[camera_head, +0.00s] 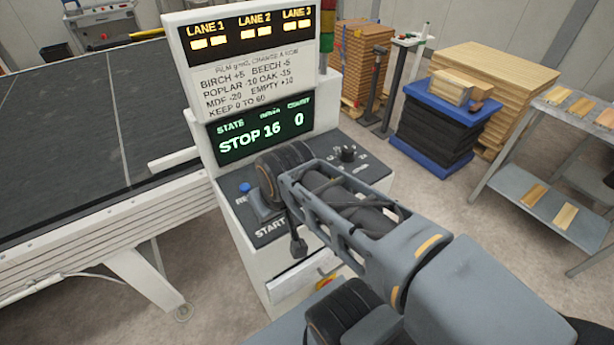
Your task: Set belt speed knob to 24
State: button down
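The control console's sloped dark panel (375,171) carries a small black knob (347,153) with pale marks around it, on the right side. I take it for the belt speed knob; its pointer is too small to read. The green display (262,133) above reads STOP, 16 and 0. My gripper (296,242) hangs over the front left of the panel, near the START label (270,229), left of and nearer than the knob, apart from it. My wrist and arm hide much of the gripper and the panel's middle, so its opening is unclear.
A blue button (245,187) sits at the panel's left. The sign (255,75) above lists wood offsets and "KEEP 0 TO 60". A conveyor (80,135) stands left. Wood stacks (495,85) and a grey shelf (555,185) stand right, with open floor between.

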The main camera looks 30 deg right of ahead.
aim_at(347, 155)
jog(key=u, duration=0.05)
jog(key=k, duration=1.1)
jog(key=z, duration=0.95)
jog(key=i, duration=1.1)
jog(key=u, duration=0.7)
